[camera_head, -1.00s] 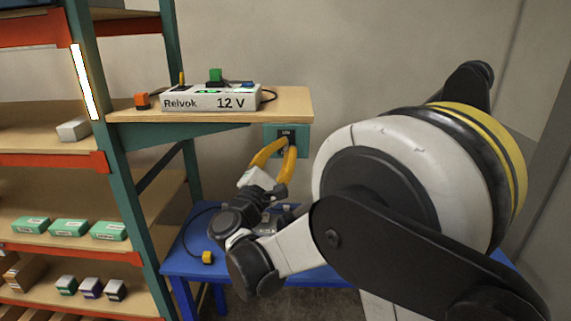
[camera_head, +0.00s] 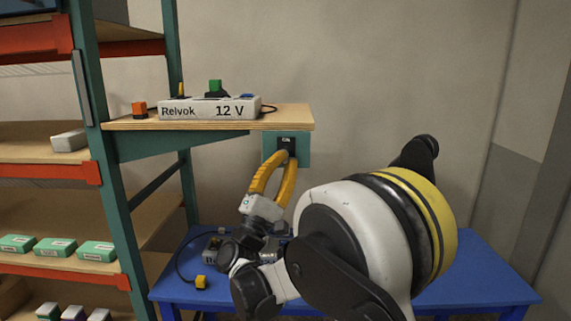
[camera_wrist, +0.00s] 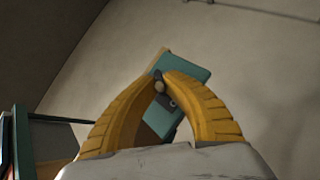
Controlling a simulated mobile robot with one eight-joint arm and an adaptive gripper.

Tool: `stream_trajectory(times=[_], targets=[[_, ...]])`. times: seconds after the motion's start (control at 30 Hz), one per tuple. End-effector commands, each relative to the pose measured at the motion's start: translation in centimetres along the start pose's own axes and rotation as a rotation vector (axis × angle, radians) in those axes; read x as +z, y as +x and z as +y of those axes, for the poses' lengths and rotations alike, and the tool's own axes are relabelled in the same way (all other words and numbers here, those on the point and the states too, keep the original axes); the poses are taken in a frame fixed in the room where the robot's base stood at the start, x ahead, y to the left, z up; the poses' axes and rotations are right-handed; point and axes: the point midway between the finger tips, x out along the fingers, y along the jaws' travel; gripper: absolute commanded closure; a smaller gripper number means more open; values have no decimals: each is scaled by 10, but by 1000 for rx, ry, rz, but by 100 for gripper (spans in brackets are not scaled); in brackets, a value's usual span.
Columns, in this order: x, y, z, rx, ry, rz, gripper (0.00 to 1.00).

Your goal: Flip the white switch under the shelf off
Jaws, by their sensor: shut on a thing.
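A teal switch plate (camera_head: 303,152) with a black panel marked ON hangs under the right end of the wooden shelf (camera_head: 290,115). My gripper (camera_head: 287,154) has its yellow fingers closed together at the plate, just below the mark. The fingers mostly hide the switch in the head view. The light strip (camera_head: 81,88) on the rack post is grey and unlit.
A white box (camera_head: 190,109) marked Relvok 12 V stands on the shelf, with an orange block (camera_head: 139,110) at its left. A blue table (camera_head: 475,275) is below. The storage rack (camera_head: 110,190) stands at left; bare wall lies to the right.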

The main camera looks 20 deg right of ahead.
Motion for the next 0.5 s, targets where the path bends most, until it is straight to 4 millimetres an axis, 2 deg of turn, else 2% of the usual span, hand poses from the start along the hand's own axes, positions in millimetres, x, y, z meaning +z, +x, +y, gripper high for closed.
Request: stream_trajectory(times=[0.27,0.3,0.37,0.5], targets=[[0,0,0,0,0,-1,100],[0,0,0,0,0,0,84],[0,0,0,0,0,0,67],[0,0,0,0,0,0,67]])
